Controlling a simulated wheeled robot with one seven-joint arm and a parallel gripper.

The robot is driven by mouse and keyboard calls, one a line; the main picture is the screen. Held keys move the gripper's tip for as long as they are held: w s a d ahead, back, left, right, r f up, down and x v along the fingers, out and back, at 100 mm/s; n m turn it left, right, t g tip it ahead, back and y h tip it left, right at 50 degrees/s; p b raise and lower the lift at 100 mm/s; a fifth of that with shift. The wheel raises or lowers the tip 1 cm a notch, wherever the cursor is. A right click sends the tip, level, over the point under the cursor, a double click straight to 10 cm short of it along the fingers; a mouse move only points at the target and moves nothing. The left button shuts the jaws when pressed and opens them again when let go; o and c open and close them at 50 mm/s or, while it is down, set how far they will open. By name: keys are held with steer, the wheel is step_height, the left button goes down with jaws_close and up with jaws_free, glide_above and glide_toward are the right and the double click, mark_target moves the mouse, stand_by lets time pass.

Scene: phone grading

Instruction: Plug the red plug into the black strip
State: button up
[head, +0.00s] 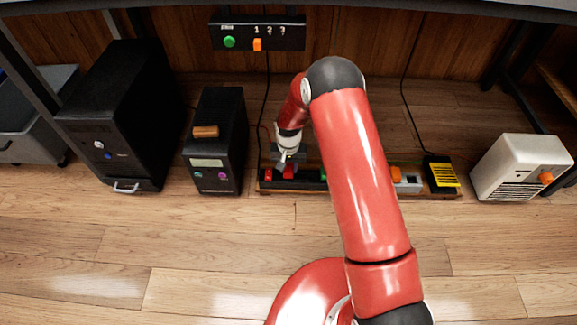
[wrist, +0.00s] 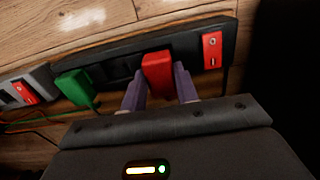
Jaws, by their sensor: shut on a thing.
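The black strip (head: 308,184) lies low on the floor behind my arm. It runs across the top of the wrist view (wrist: 120,68). My gripper (head: 287,162) points down over its left part. In the wrist view its two fingers (wrist: 159,86) are shut on the red plug (wrist: 157,72), one on each side. The plug overlaps the strip's face, between the green plug (wrist: 75,86) and the strip's red switch (wrist: 212,50). I cannot tell whether it is seated in a socket or only against the strip. The red plug also shows below my gripper in the head view (head: 289,172).
A grey strip (wrist: 40,78) adjoins on the wrist view's left. A black box with yellow (head: 442,174) and a white heater-like unit (head: 520,168) stand right. Two black cases (head: 120,110) (head: 215,130) stand left. A switch panel (head: 280,35) hangs above. The front floor is clear.

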steer(key=shift+f, duration=0.55)
steer(key=o, duration=1.2)
steer(key=shift+r, duration=0.1)
step_height(320, 180, up, 8)
steer(key=shift+f+p, duration=0.2)
steer(key=shift+p, duration=0.35)
